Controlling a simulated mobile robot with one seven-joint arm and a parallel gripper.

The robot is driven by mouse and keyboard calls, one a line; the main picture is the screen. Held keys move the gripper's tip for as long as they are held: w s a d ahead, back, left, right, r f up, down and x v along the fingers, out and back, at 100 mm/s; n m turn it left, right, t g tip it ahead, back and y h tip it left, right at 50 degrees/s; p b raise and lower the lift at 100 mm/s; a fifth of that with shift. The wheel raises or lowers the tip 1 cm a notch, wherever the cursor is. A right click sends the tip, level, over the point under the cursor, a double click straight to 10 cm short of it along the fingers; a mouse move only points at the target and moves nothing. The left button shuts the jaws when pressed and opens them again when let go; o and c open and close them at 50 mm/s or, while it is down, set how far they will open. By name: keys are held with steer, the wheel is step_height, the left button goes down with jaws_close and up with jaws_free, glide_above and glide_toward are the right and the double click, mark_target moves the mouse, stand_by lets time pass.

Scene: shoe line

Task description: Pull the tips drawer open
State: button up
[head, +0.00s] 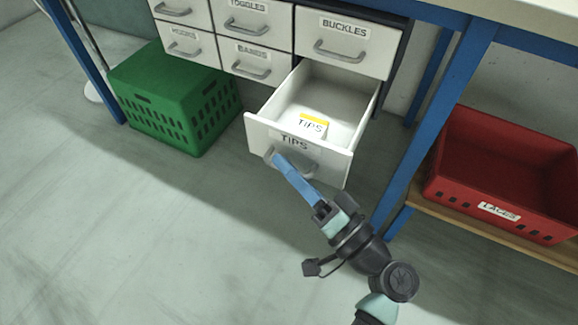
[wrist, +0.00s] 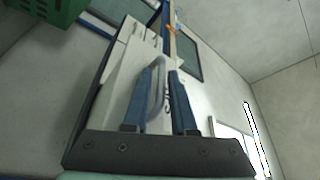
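The tips drawer (head: 294,143) is white, labelled TIPS, and stands well out from the cabinet at the bottom right. Its inside is in view, with a yellow-and-white card marked TIPS (head: 312,125) in it. Its grey bar handle (head: 306,168) is on the front. My gripper (head: 278,160) reaches up to this handle from below right. In the wrist view, the handle (wrist: 156,88) lies between the two blue fingers (wrist: 163,95), which appear closed on it. The fingers partly cover the handle in the head view.
Closed drawers, among them buckles (head: 343,45) and bands (head: 250,61), sit above and left. A green crate (head: 175,100) stands on the floor at left. A blue bench leg (head: 430,120) and a red laces crate (head: 500,175) on a low shelf are at right. Floor in front is clear.

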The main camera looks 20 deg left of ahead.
steer(key=p+v, duration=0.2)
steer(key=v, duration=1.1)
steer(key=shift+p, duration=0.4)
steer(key=shift+r, duration=0.1)
